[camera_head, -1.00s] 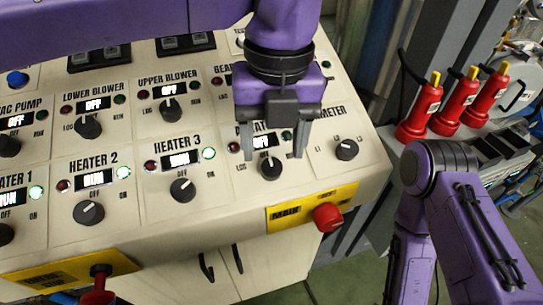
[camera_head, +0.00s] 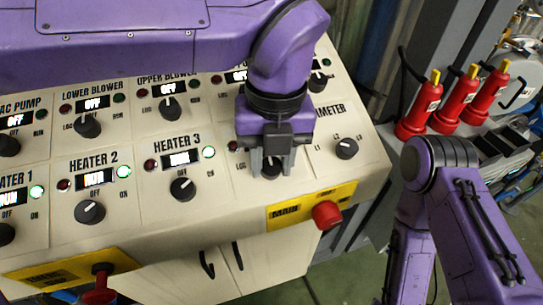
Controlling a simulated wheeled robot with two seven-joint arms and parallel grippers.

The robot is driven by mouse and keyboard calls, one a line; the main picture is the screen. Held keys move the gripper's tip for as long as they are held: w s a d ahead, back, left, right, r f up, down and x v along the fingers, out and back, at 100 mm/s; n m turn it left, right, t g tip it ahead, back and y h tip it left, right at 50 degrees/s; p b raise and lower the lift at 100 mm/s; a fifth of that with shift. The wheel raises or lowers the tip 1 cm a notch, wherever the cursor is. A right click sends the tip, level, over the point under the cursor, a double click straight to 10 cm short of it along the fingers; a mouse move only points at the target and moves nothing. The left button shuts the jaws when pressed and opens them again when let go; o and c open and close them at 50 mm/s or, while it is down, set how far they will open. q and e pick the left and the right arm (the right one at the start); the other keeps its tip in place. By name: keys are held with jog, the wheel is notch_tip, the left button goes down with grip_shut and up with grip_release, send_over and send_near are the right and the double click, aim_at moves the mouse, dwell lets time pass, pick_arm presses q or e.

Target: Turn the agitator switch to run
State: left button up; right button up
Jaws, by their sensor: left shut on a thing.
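The agitator switch (camera_head: 271,169) is a black round knob on the cream control panel, right of the HEATER 3 knob. My left gripper (camera_head: 272,166) reaches down onto it from above, with one finger on each side, and is shut on the knob. The gripper body covers the agitator label and its display, so the switch's setting cannot be read. My right arm (camera_head: 465,215) shows at the lower right; its gripper is out of view.
The HEATER 3 knob (camera_head: 182,189) is close on the left and the ammeter selector knob (camera_head: 346,148) on the right. A red main emergency button (camera_head: 327,215) on a yellow plate (camera_head: 290,209) sits just below. Red plugs (camera_head: 460,95) stand at the right.

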pick_arm(q)
jog(key=m+p, duration=0.1)
jog(key=p, duration=0.1)
jog(key=m+y+p, duration=0.1)
jog(key=m+p, duration=0.2)
jog(key=p, duration=0.1)
jog(key=shift+d+r+y, duration=0.1)
jog(key=shift+r+y, duration=0.2)
jog(key=shift+y, duration=0.1)
jog(key=shift+m+p, duration=0.4)
jog(key=shift+m, duration=0.2)
jog(key=shift+f+m+y, duration=0.1)
jog(key=shift+m+y, duration=0.2)
jog(key=shift+m, duration=0.2)
jog(key=shift+d+f+m+y+p, duration=0.15)
jog(key=shift+m+y+p, duration=0.2)
jog(key=shift+m, duration=0.35)
jog(key=shift+f+m+t+y, duration=0.1)
jog(key=shift+m+t+y, duration=0.35)
jog(key=shift+m, duration=1.45)
jog(key=o, duration=1)
jog(key=shift+o, duration=0.2)
